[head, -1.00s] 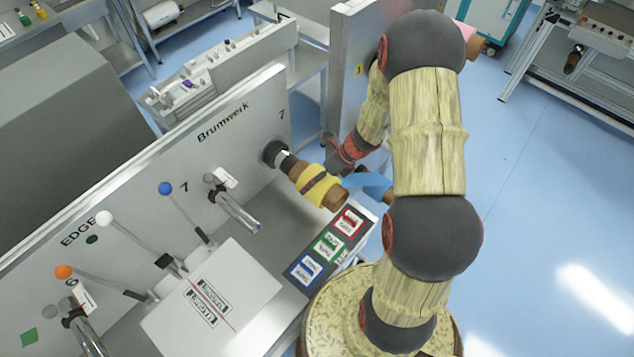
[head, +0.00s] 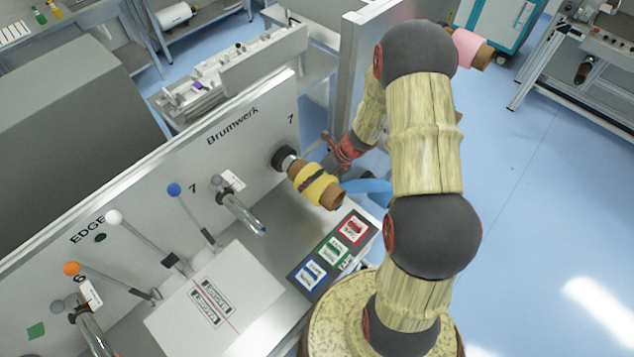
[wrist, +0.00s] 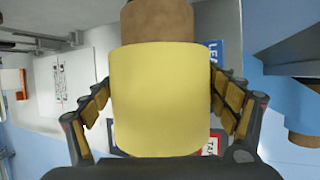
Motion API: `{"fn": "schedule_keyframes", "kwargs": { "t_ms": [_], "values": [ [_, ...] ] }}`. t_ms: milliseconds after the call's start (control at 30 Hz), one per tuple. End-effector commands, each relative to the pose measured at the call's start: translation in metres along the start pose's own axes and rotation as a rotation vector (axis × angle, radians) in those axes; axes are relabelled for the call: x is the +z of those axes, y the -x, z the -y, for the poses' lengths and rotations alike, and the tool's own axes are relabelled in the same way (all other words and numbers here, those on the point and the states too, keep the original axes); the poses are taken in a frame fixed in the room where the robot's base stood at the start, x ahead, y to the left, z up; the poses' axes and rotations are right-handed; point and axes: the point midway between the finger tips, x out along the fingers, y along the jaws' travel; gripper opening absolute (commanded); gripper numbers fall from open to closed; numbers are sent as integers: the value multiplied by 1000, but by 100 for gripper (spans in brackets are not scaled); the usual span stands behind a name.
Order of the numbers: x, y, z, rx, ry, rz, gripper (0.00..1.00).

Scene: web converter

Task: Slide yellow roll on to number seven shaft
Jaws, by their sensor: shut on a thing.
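The yellow roll (head: 319,184), with brown core showing at both ends, is at the upper right of the front panel in the head view. Its far end is at the silver number seven shaft (head: 289,161), which stands out from a dark collar below the printed 7. The roll looks roughly in line with the shaft and at least partly over it; how far is hidden. In the wrist view the yellow roll (wrist: 158,100) fills the middle. My gripper (wrist: 162,103) is shut on it, with padded fingers on both sides. In the head view a dark finger crosses the roll.
Two other silver shafts (head: 240,212) (head: 92,335) and levers with blue, white and orange knobs stand along the panel. A tall metal panel edge (head: 362,70) rises behind my arm. A pink roll (head: 470,47) is behind my arm.

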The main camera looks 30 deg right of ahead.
Motion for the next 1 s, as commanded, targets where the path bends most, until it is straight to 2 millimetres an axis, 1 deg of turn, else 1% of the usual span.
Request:
{"fn": "schedule_keyframes", "kwargs": {
  "t_ms": [200, 667, 1000],
  "values": [
    [10, -3, -1, 0, 2, 1, 39],
    [12, -4, 0, 0, 1, 1, 39],
    [24, -9, -1, 0, 1, 1, 39]
  ]
}}
